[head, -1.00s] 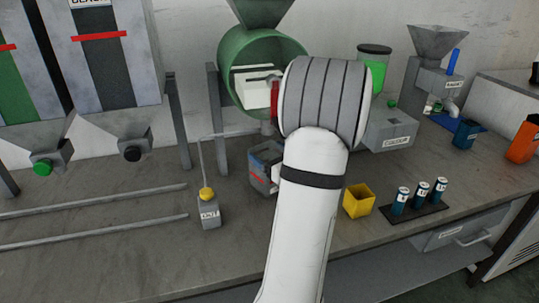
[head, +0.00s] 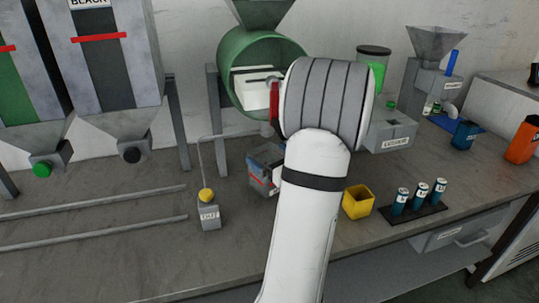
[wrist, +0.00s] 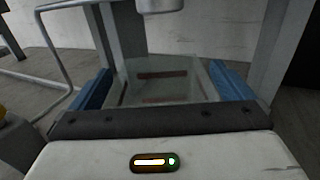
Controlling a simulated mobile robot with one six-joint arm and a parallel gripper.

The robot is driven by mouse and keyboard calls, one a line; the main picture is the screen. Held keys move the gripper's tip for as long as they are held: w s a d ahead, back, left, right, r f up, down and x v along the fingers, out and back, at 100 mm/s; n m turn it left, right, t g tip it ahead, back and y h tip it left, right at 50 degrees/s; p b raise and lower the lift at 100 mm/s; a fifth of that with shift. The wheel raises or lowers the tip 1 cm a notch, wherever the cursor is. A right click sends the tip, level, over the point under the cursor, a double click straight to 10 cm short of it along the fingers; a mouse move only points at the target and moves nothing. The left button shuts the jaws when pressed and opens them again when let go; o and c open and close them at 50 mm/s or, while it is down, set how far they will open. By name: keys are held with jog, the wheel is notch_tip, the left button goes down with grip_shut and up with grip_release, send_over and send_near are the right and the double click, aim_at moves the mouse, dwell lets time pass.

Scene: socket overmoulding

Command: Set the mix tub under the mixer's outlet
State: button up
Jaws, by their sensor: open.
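The mix tub (head: 259,180) is a see-through grey box with a red line, standing on the bench below the green mixer drum (head: 232,90). In the wrist view the tub (wrist: 165,93) sits upright between the blue fingers of my gripper (wrist: 163,87). The fingers are open, one on each side of it; whether either touches it I cannot tell. The mixer's outlet (wrist: 152,5) is a grey pipe end above the tub, near its far side in that view. In the head view the outlet (head: 268,129) is just above the tub, and my arm hides part of the tub.
A grey button box (head: 208,215) with a yellow knob stands left of the tub. A yellow cup (head: 358,202) and a rack of blue cylinders (head: 418,212) stand to the right. The mixer's grey posts (wrist: 285,45) flank the tub.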

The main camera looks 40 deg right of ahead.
jog(key=s+a, duration=0.1)
jog(key=s, duration=1)
jog(key=shift+a, duration=0.15)
jog(key=shift+s, duration=0.15)
